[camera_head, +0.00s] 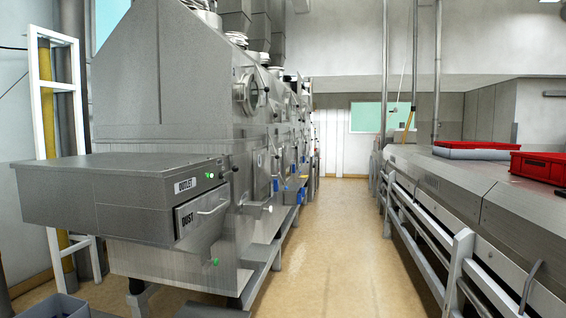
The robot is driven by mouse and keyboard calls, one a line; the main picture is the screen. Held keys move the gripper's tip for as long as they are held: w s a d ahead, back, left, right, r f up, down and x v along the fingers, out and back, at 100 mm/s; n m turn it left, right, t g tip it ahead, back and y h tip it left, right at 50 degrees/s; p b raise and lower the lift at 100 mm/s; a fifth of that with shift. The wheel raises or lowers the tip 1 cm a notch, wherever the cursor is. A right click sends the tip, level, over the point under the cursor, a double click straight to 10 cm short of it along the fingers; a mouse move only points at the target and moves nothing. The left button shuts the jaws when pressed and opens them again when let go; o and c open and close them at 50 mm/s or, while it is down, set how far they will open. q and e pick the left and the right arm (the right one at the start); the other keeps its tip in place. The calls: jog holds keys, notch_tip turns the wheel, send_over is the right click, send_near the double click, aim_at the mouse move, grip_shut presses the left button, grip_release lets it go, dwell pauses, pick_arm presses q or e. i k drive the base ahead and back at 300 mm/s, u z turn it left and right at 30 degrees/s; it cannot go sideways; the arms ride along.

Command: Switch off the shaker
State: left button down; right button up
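No part in view is labelled as the shaker. A large grey metal machine (180,110) with a sloped hood fills the left side. A flat box (100,195) juts out from its near end, with an "OUTLET" label (185,185) and, below it, a "DUST" drawer (200,215) with a bar handle. A small green control (209,175) sits on the box's side, with small dark and red parts beside it. Another green spot (214,261) is lower down, under the drawer. I cannot tell any switch's position. Neither of my grippers is in view.
A tan floor aisle (325,240) runs clear between the machine and a long metal unit (475,190) with rails on the right. Red trays (537,166) lie on that unit. A white ladder-like frame (50,125) and a grey crate (58,306) stand at the left.

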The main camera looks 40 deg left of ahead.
aim_at(235, 169)
jog(key=i, duration=0.85)
jog(key=u, duration=0.85)
jog(key=i, duration=0.75)
jog(key=u, duration=0.65)
